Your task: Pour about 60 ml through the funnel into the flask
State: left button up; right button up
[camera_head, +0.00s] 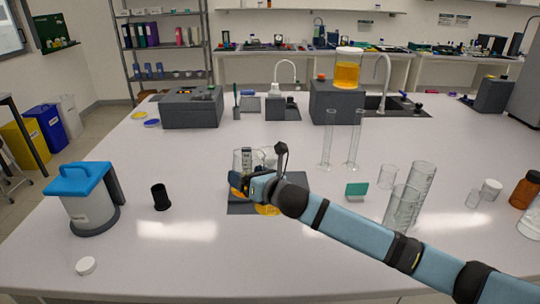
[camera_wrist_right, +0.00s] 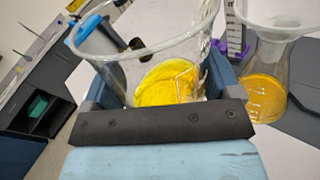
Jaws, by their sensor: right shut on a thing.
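My right gripper (camera_head: 240,186) is shut on a clear glass beaker (camera_wrist_right: 150,40) that holds yellow liquid. In the wrist view the beaker is tilted in the picture, with the jaws at its sides. A clear flask (camera_wrist_right: 265,100) with yellow liquid in its lower part stands to the right of the beaker. A white funnel (camera_wrist_right: 280,22) sits in its mouth. In the head view my arm hides much of the flask; yellow shows beneath the arm, over a dark mat (camera_head: 240,208). I see no stream of liquid. My left gripper is not in view.
A blue-lidded jug (camera_head: 82,200) and a black cup (camera_head: 160,197) stand to the left. Tall glass cylinders (camera_head: 408,195) stand near my right arm. Behind are grey boxes (camera_head: 192,108) and a yellow-filled vessel (camera_head: 347,70). The table's front left is mostly clear.

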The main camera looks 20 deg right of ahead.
jog(key=shift+s+a+f+n+t+b, duration=0.15)
jog(key=shift+s+a+n+t+b, duration=0.2)
jog(key=shift+n, duration=0.35)
jog(key=shift+s+a+f+n+t+b, duration=0.15)
jog(key=shift+s+a+n+b, duration=0.2)
jog(key=shift+n, duration=0.35)
dwell(0.4)
jog(key=shift+r, duration=0.1)
dwell(1.2)
